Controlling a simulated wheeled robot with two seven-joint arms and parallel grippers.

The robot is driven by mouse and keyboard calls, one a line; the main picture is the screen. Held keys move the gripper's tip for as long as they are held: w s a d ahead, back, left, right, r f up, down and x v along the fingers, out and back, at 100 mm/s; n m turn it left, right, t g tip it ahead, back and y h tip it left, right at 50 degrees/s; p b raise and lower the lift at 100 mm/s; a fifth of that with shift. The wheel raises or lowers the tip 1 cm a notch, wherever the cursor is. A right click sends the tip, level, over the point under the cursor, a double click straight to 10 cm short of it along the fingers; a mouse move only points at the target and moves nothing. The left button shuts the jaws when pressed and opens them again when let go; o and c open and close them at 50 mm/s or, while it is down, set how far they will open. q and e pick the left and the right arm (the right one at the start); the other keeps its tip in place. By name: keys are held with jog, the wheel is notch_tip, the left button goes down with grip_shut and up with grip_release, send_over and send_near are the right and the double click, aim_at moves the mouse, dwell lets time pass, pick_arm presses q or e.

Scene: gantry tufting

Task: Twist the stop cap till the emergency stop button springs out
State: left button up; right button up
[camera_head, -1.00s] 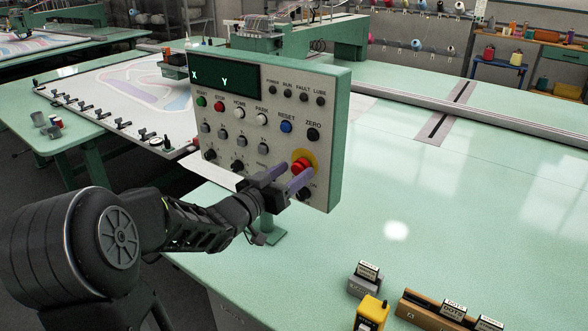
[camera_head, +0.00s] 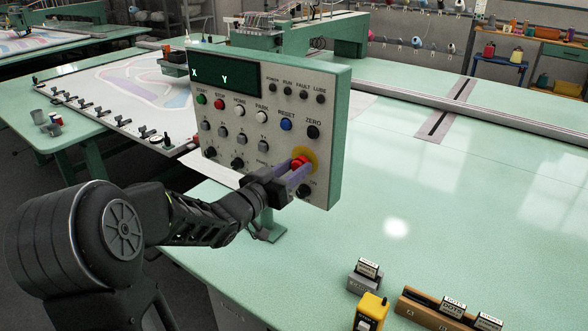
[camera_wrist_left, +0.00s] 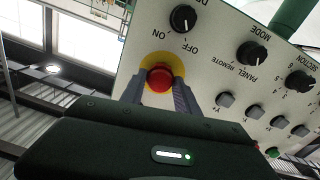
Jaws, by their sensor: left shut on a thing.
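The emergency stop button is a red cap (camera_head: 298,163) on a yellow disc (camera_head: 312,155), low on the right side of the control panel (camera_head: 340,150). In the left wrist view the red cap (camera_wrist_left: 160,78) sits in front of its yellow disc (camera_wrist_left: 148,59). My left gripper (camera_head: 292,170) has its two purple-grey fingers on either side of the cap, shut on it. In the left wrist view the left gripper's fingertips (camera_wrist_left: 158,85) flank the cap. My right gripper is not in view.
Knobs such as the black one (camera_head: 304,191) sit close below the stop button. Stamp-like blocks (camera_head: 366,272) and a yellow box (camera_head: 372,310) stand on the green table at front right. The table (camera_head: 480,200) right of the panel is clear.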

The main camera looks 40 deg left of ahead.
pick_arm(q)
grip_shut()
jog(key=shift+f, duration=0.1)
jog(key=shift+m+b, duration=4.1)
jog(key=shift+b, duration=0.4)
